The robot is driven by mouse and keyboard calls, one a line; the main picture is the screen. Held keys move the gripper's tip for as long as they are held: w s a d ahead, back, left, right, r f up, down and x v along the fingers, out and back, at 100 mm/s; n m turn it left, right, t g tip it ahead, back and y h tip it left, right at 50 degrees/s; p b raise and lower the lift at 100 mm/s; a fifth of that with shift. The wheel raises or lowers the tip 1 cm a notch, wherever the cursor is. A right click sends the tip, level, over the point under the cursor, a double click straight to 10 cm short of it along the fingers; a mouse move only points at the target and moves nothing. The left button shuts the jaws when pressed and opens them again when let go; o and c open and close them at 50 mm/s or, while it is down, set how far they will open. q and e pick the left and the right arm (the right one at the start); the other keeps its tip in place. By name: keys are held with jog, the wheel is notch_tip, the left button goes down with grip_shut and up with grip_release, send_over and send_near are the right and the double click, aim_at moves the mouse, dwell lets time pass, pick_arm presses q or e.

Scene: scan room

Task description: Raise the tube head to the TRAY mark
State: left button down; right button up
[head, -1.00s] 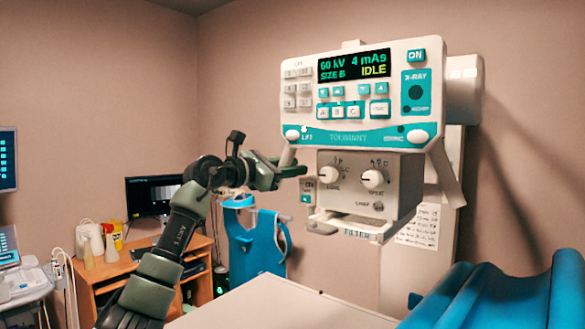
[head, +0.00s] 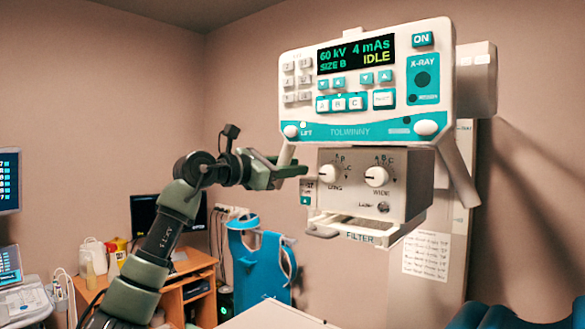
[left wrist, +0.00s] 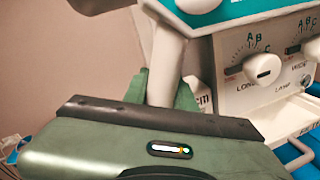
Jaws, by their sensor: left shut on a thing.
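The tube head (head: 365,90) is a white and teal console above a grey collimator box (head: 375,183). Its display reads 60 kV, 4 mAs, SIZE B, IDLE. My left gripper (head: 287,171) is at the console's lower left, shut on the white slanted left handle (head: 286,154). In the left wrist view this handle (left wrist: 166,62) runs down between the green fingers. The gripper's body hides its lower end. A white tray labelled FILTER (head: 362,237) is under the box. A small label (head: 307,191) shows left of the box; I cannot read a TRAY mark. My right gripper is out of view.
A pale table top (head: 268,318) and a blue padded thing (head: 520,315) lie low in front. A blue apron (head: 262,265) hangs behind my left arm. A desk (head: 190,285) with a monitor stands at the back left. A printed sheet (head: 426,254) hangs behind the box.

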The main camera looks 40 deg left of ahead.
aim_at(290, 151)
pick_arm(q)
notch_tip(290, 151, up, 4)
jog(key=shift+f+p, duration=0.15)
jog(key=shift+p, duration=0.85)
jog(key=shift+r, duration=0.2)
jog(key=shift+f, duration=0.15)
jog(key=c, duration=1.4)
grip_release()
jog(key=shift+c, duration=0.2)
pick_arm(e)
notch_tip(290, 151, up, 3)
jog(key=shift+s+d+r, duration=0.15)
pick_arm(q)
jog(key=shift+s+a+f, duration=0.1)
jog(key=shift+s+a, duration=0.05)
jog(key=shift+s, duration=0.2)
jog(key=b+v, duration=0.3)
jog(key=v, duration=0.4)
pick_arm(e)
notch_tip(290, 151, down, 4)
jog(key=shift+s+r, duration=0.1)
